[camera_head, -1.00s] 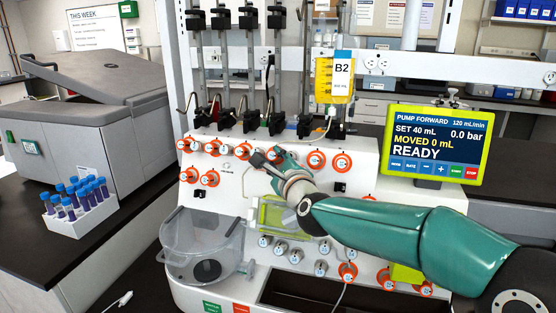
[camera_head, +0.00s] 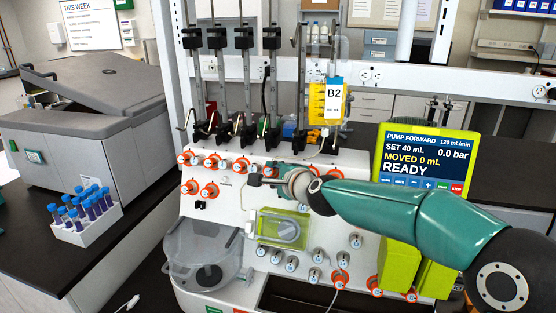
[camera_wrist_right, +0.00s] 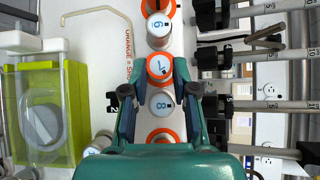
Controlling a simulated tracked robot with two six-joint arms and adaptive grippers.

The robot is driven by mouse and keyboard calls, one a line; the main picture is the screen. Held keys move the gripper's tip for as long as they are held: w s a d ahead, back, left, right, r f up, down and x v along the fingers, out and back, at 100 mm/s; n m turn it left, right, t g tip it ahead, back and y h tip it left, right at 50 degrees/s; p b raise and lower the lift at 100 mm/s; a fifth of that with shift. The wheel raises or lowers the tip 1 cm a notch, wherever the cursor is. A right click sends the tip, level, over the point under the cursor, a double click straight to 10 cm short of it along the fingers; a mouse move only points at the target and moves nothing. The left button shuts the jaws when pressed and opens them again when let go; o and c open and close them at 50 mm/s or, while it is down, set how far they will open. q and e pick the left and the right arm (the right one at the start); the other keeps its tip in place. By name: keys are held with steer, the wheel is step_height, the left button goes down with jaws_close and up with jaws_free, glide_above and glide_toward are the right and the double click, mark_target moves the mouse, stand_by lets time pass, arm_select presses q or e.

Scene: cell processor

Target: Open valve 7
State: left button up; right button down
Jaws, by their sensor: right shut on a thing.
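Valve 7 (camera_wrist_right: 159,67) is a pale round knob with a blue 7 and an orange ring, at the centre of the right wrist view. Valve 6 (camera_wrist_right: 159,25) is above it in that picture and valve 8 (camera_wrist_right: 162,104) below it. My right gripper (camera_wrist_right: 158,84) has its dark fingers on either side of valve 7 and is shut on it; the exact contact is hard to see. In the head view my right gripper (camera_head: 258,175) is at the panel's upper row of orange-ringed knobs, and the hand hides the knob there. My left gripper is not in view.
The white processor (camera_head: 225,222) holds more orange-ringed knobs (camera_head: 209,190), a yellow-green block (camera_head: 262,228) and a clear bowl (camera_head: 200,250). A screen (camera_head: 422,160) reads READY, MOVED 0 mL. A yellow bag B2 (camera_head: 318,104) hangs above. A tube rack (camera_head: 90,232) stands left.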

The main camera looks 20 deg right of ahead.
steer(key=shift+a+r+n+g+p, duration=0.2)
steer(key=shift+a+n+g+p, duration=0.15)
steer(key=shift+p, duration=0.3)
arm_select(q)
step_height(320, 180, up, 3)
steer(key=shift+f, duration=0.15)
arm_select(e)
steer(key=shift+f+n, duration=0.25)
steer(key=c, duration=0.9)
jaws_free()
steer(key=shift+a, duration=0.1)
steer(key=shift+d+r, duration=0.1)
steer(key=shift+d, duration=0.15)
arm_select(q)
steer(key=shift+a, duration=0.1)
arm_select(e)
steer(key=v, duration=1.1)
steer(key=shift+s, duration=0.4)
steer(key=shift+d, duration=0.1)
